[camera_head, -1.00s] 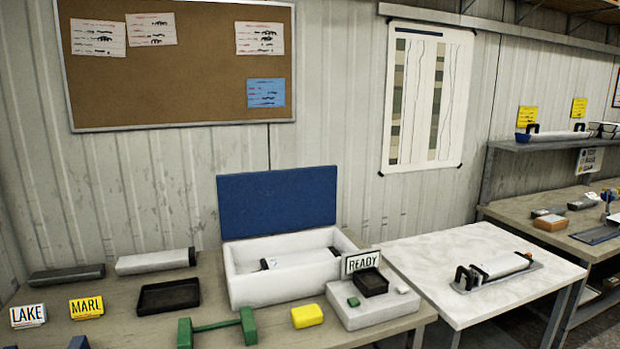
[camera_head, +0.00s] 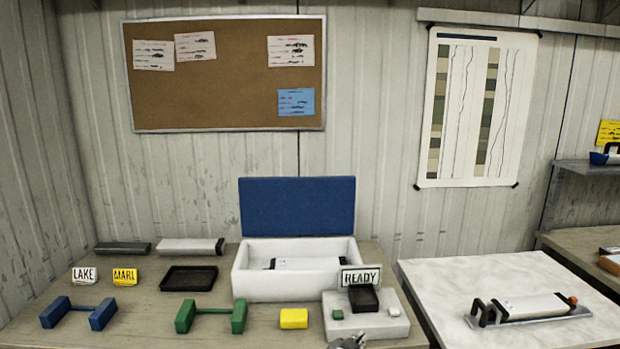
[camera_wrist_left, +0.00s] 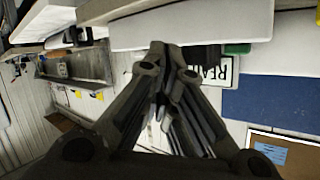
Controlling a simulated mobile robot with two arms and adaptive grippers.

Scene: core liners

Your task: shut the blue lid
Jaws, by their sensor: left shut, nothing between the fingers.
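The blue lid (camera_head: 297,206) stands upright, open, at the back edge of a white box (camera_head: 268,288) on the bench. A core liner with dark ends (camera_head: 311,263) lies inside the box. The lid also shows in the left wrist view (camera_wrist_left: 270,98). My left gripper (camera_head: 348,342) shows only in part at the bottom edge, in front of the white block with the READY sign. In the left wrist view its fingers (camera_wrist_left: 172,60) are closed together with nothing between them. It is apart from the lid. My right gripper is not in view.
A READY sign (camera_head: 361,277) and a small black tray (camera_head: 363,299) stand on the white block (camera_head: 385,325), close to the box. A yellow block (camera_head: 293,319), a green handle piece (camera_head: 211,314) and a black tray (camera_head: 189,279) lie in front and left. A pale table (camera_head: 440,285) stands right.

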